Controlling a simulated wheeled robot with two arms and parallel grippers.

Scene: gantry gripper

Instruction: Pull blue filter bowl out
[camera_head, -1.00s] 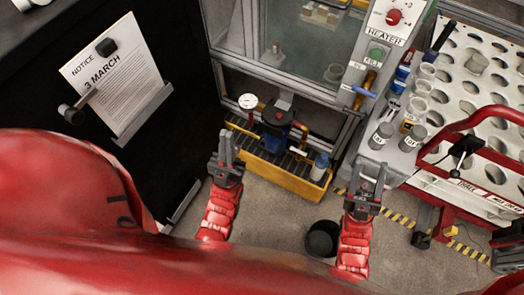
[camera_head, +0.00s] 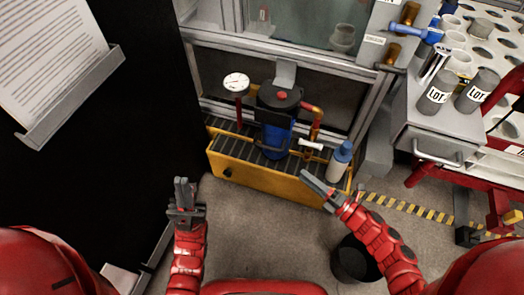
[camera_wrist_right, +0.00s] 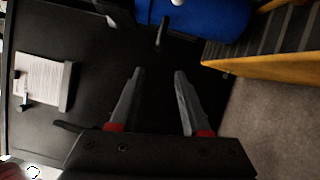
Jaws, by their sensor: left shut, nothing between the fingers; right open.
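The blue filter bowl (camera_head: 278,138) hangs under a black filter head with a red button (camera_head: 282,95), above the grating of a yellow tray (camera_head: 262,177). It also shows as a blue cylinder at the top of the right wrist view (camera_wrist_right: 205,18). A dark bracket partly covers its front. My right gripper (camera_head: 318,188) is open and empty, in front of the tray's right part, apart from the bowl. Its open fingers also show in the right wrist view (camera_wrist_right: 160,75). My left gripper (camera_head: 183,184) is shut and empty, left of the tray.
A pressure gauge (camera_head: 236,83) stands left of the filter. A white bottle with a blue cap (camera_head: 340,160) stands at the tray's right end. A black bucket (camera_head: 354,262) is on the floor by my right arm.

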